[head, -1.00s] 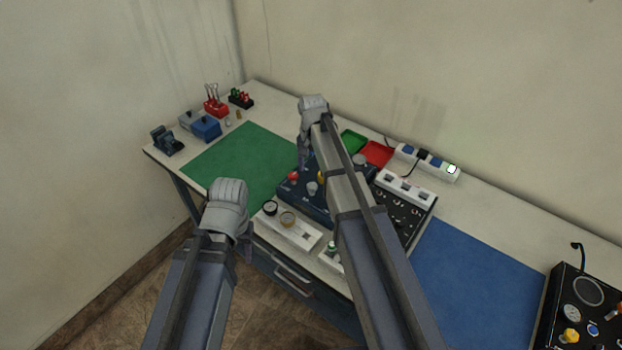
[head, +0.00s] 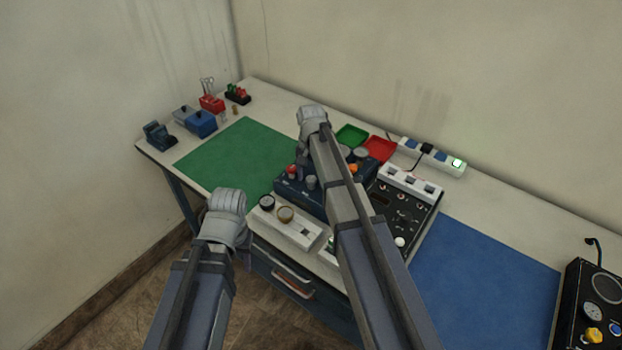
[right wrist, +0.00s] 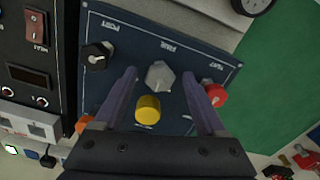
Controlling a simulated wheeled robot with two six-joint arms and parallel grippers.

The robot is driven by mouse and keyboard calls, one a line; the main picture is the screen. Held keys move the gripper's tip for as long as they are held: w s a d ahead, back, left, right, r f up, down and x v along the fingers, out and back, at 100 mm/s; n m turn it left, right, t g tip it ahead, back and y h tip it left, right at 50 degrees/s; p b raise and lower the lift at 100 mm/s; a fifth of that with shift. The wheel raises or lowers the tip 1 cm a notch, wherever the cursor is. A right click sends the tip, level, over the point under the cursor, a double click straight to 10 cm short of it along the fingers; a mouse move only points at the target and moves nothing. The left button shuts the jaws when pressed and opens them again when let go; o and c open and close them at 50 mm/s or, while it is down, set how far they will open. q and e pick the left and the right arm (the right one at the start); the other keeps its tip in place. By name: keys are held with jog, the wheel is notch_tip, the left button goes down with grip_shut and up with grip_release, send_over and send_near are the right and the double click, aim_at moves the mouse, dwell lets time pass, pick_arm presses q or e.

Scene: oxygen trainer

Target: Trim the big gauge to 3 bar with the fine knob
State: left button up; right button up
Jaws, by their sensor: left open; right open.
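A dark blue panel (head: 330,207) stands on the bench under my right arm. In the right wrist view this panel (right wrist: 120,35) carries a grey knob (right wrist: 160,75), with a small label that seems to read FINE. My left gripper (head: 245,248) is open, low at the bench front, mostly hidden.
A black panel with switches (head: 410,212) adjoins the blue one. A white box with round fittings (head: 292,232) stands in front. A green mat (head: 235,155) and a blue mat (head: 480,270) are clear.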

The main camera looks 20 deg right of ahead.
grip_shut()
dwell(0.5)
jog(key=shift+n, duration=0.4)
jog(key=n, duration=0.3)
jog(key=shift+n, duration=2.4)
